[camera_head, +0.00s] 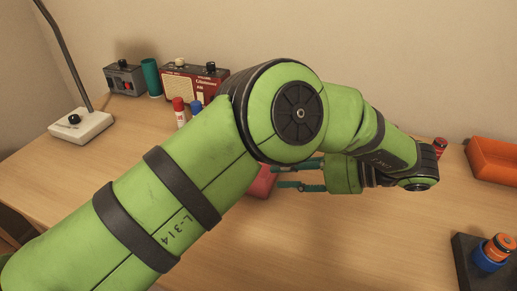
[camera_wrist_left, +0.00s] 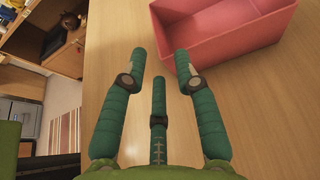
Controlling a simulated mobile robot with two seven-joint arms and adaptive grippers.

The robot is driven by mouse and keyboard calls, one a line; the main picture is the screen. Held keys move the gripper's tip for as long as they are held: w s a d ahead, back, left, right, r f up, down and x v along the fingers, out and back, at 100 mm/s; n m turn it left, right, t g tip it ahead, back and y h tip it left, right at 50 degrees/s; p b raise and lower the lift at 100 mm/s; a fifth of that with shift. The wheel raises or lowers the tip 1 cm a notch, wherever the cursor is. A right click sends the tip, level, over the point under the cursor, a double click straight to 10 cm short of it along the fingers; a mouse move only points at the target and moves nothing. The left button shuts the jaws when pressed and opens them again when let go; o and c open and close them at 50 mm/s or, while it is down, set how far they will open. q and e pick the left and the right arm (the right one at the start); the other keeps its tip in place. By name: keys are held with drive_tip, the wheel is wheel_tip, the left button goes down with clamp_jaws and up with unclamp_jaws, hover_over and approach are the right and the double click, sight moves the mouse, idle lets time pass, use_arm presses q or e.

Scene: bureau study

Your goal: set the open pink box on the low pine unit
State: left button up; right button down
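The open pink box (camera_wrist_left: 243,48) stands on the desk in the upper right of the left wrist view. The part of its inside that shows looks empty. In the head view only a small piece of the pink box (camera_head: 262,183) shows; my left arm hides the rest. My left gripper (camera_head: 281,177) points left towards it. In the left wrist view the left gripper (camera_wrist_left: 160,55) is open with nothing between its fingers. Its right fingertip overlaps the box's near corner; I cannot tell whether they touch. A pine-coloured unit (camera_wrist_left: 66,58) shows at upper left. My right gripper is not in view.
On the desk (camera_head: 330,245) stand a red radio (camera_head: 208,84), a grey device (camera_head: 124,79), a teal cylinder (camera_head: 151,77), a red-and-white stick (camera_head: 179,112) and a lamp base (camera_head: 80,125). An orange tray (camera_head: 493,158) and a dark holder (camera_head: 466,262) are at right.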

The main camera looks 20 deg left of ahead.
use_arm(q)
drive_tip(key=x, duration=0.5)
drive_tip(key=shift+s+a+r, duration=0.1)
drive_tip(key=shift+s, duration=0.2)
drive_tip(key=x, duration=0.6)
drive_tip(key=shift+a, duration=0.35)
clamp_jaws()
